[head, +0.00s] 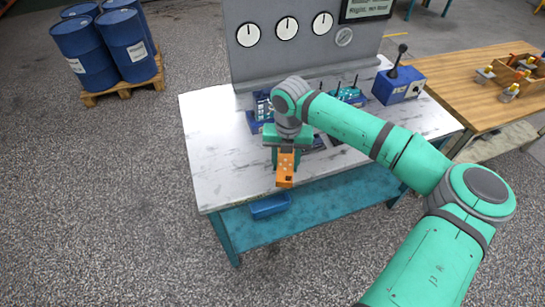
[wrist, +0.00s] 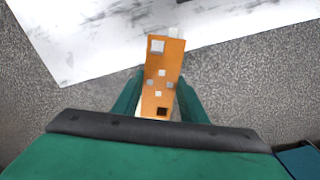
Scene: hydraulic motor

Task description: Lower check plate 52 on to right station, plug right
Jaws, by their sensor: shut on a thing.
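An orange plate (head: 286,172) with small pale squares and a dark square is held by my gripper (head: 285,152). In the wrist view the same plate (wrist: 165,62) stands out between the two green fingers of my gripper (wrist: 158,100). In the head view it overlaps the front part of the white bench top. Blue station parts (head: 262,106) show to the left of my arm, and teal parts with upright pins (head: 348,95) show behind it to the right. My gripper and arm hide much of the area between them. I cannot make out the right plug.
The white bench (head: 212,130) has bare room at its left. A panel with dials (head: 260,60) stands at its back. A blue lever box (head: 399,86) is at the back right. A blue tray (head: 270,206) lies on the lower shelf. A wooden table (head: 460,85) stands right.

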